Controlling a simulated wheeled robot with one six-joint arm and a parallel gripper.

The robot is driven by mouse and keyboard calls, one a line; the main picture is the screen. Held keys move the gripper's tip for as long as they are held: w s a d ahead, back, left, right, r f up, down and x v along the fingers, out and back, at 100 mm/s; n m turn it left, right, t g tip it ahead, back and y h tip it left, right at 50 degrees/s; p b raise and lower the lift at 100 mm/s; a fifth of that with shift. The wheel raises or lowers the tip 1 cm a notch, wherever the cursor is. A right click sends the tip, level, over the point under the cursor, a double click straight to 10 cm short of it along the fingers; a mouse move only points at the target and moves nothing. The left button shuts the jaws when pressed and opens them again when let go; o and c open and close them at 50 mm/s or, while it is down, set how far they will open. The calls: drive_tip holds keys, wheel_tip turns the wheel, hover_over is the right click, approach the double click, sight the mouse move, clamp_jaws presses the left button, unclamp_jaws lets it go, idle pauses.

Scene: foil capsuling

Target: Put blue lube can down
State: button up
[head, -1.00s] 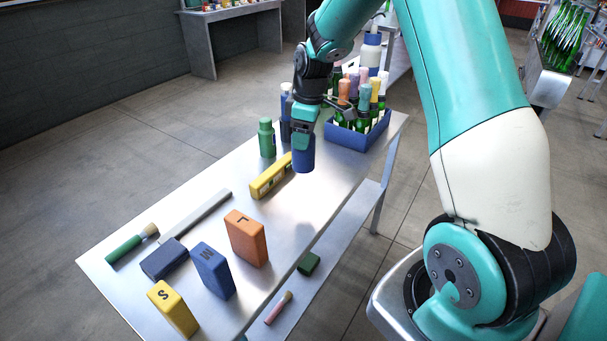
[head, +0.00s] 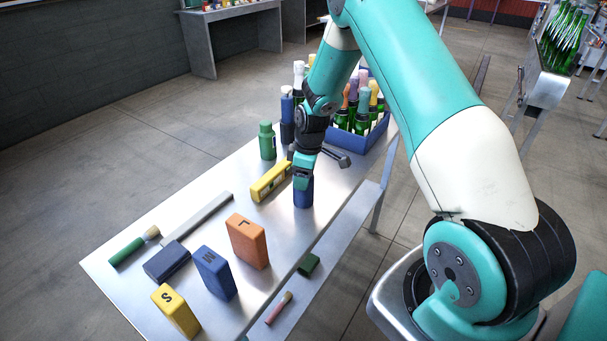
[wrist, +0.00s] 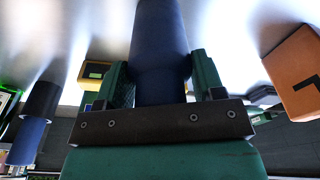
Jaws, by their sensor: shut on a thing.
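The blue lube can (head: 303,194) is upright at the metal table's (head: 215,226) right-hand side, in the head view. Its bottom is at or very near the tabletop; I cannot tell whether it touches. My gripper (head: 303,178) is shut on the can from above, with a finger on each side of it. In the wrist view the blue can (wrist: 160,45) stands between the two green fingers (wrist: 163,85). The gripper hides the can's upper part in the head view.
A blue crate (head: 358,142) of bottles stands at the back. Orange (head: 247,241), blue (head: 213,272) and yellow (head: 176,311) blocks stand nearer. Bare tabletop lies around the can.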

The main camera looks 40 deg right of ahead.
drive_tip(key=o, duration=1)
drive_tip(key=shift+f, duration=0.1)
drive_tip(key=shift+r, duration=0.45)
drive_tip(key=r, duration=0.3)
drive_tip(key=r+b, duration=0.1)
drive_tip(key=r, duration=0.3)
drive_tip(key=s+d+r+b, duration=0.1)
drive_tip(key=r, duration=0.2)
drive_tip(key=shift+r, duration=0.25)
drive_tip(key=s+a+r+y, duration=0.1)
drive_tip(key=s+a+r, duration=0.45)
drive_tip(key=a, duration=0.35)
drive_tip(key=s+a+r+y, duration=0.1)
drive_tip(key=s+a+r, duration=0.45)
drive_tip(key=a, duration=0.35)
drive_tip(key=shift+m+g+y, duration=0.5)
drive_tip(key=shift+m+y, duration=0.1)
drive_tip(key=shift+m, duration=0.2)
drive_tip(key=s+a, duration=0.2)
drive_tip(key=s, duration=0.3)
drive_tip(key=s+a+r, duration=0.1)
drive_tip(key=s+a, duration=0.2)
drive_tip(key=s, duration=0.3)
drive_tip(key=s+a+r, duration=0.1)
drive_tip(key=s+a, duration=0.1)
drive_tip(key=s, duration=0.3)
drive_tip(key=shift+s+a+r, duration=0.1)
drive_tip(key=shift+s+a, duration=0.05)
drive_tip(key=shift+s, duration=0.05)
